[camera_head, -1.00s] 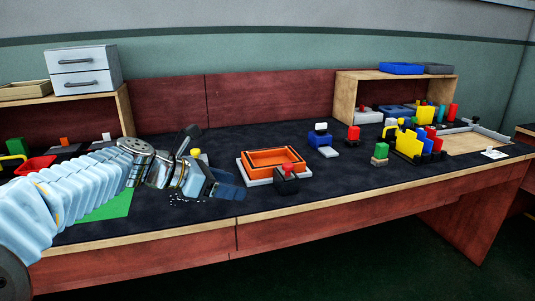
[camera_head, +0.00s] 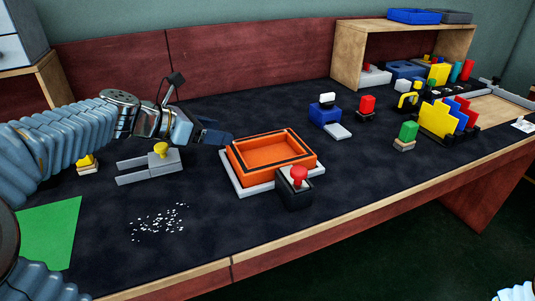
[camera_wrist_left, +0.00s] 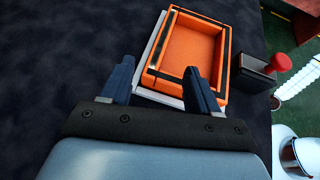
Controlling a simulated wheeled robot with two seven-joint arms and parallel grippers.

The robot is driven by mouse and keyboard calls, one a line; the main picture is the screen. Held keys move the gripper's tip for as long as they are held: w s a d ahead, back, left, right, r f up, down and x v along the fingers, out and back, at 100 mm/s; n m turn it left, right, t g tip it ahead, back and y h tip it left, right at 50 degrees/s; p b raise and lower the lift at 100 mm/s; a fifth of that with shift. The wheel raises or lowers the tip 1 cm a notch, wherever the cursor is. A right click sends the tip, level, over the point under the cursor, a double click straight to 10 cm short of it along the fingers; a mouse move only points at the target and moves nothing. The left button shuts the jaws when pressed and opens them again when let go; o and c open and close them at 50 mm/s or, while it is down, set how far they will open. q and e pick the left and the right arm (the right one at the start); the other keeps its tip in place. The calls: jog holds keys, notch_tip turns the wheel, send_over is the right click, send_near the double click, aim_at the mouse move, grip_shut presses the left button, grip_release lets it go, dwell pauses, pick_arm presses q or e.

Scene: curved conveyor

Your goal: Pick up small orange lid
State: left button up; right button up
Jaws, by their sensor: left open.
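The orange piece (camera_head: 270,165) is a shallow rectangular tray shape with black strips along its rim. It lies on a light grey base (camera_head: 243,190) near the middle of the table; I see no other orange lid. My left gripper (camera_head: 216,134) is open and empty at its back left corner, apparently above the table. In the left wrist view, the orange piece (camera_wrist_left: 186,52) lies ahead and right of centre. The left gripper's right fingertip (camera_wrist_left: 157,82) overlaps its near edge, and the left fingertip is over dark table. Contact cannot be told. My right gripper is not in view.
A dark block with a red knob (camera_head: 299,175) stands against the front right of the orange piece. A grey fixture with a yellow knob (camera_head: 158,160) is left of it. White bits (camera_head: 160,222) lie at front left. A blue block (camera_head: 325,116) stands behind right.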

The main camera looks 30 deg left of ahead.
aim_at(252, 138)
pick_arm(q)
jog(key=x, duration=1)
jog(key=shift+b, duration=0.35)
grip_shut()
